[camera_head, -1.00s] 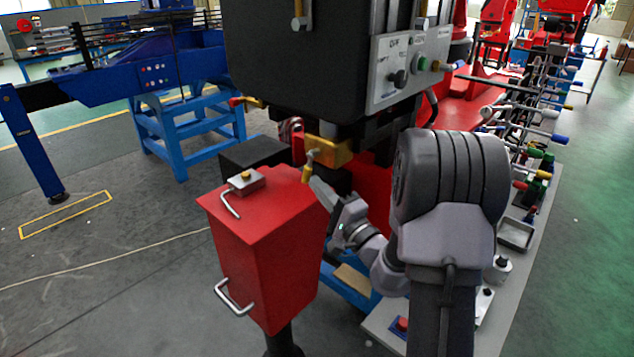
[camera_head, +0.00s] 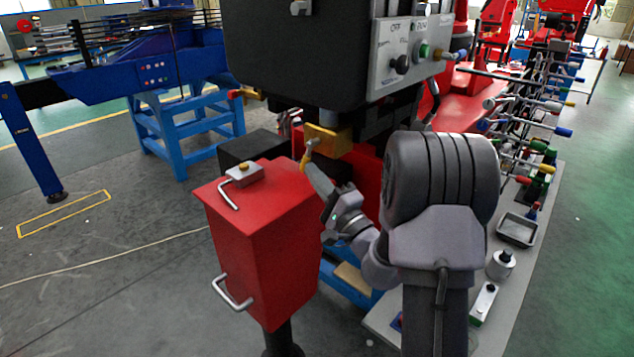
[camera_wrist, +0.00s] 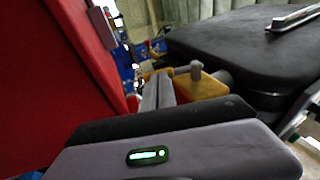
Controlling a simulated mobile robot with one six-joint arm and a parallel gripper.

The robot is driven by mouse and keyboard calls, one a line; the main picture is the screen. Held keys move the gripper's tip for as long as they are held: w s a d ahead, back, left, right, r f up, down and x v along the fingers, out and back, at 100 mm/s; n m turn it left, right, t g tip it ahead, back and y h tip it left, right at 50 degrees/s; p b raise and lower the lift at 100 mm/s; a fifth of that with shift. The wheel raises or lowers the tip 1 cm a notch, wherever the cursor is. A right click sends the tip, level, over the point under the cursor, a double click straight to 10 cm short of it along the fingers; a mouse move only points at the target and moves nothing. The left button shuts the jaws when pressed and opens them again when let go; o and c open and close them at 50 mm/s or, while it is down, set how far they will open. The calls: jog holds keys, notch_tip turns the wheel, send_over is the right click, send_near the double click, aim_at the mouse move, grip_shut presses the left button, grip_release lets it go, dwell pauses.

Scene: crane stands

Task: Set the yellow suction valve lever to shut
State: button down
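The yellow suction valve (camera_head: 328,141) sits under the dark box, with a grey pivot knob on its front. Its lever (camera_head: 304,162) hangs down from the knob, tilted slightly left. My gripper (camera_head: 312,170) is at the lever's lower end, its fingertips touching or almost touching it. In the wrist view the valve (camera_wrist: 207,86) lies just beyond my fingers (camera_wrist: 158,90), with the lever reaching left to the fingertips. The two fingers look close together with a narrow gap. I cannot tell whether the lever is between them.
A red cabinet (camera_head: 262,245) with metal handles stands left of my gripper. The dark box (camera_head: 298,60) with a grey switch panel (camera_head: 398,60) hangs above the valve. A bench (camera_head: 525,265) with several levers is at the right. Open floor (camera_head: 110,270) lies left.

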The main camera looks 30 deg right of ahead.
aim_at(301, 169)
jog(key=shift+w+a+b, duration=0.3)
jog(key=shift+w+b, duration=0.55)
jog(key=shift+b, duration=0.3)
jog(key=shift+w+a+b, duration=0.3)
jog(key=shift+w+b, duration=0.5)
jog(key=shift+b, duration=0.35)
jog(key=shift+w+a+r+b, duration=0.2)
jog(key=shift+w+b, duration=0.1)
jog(key=shift+w, duration=0.4)
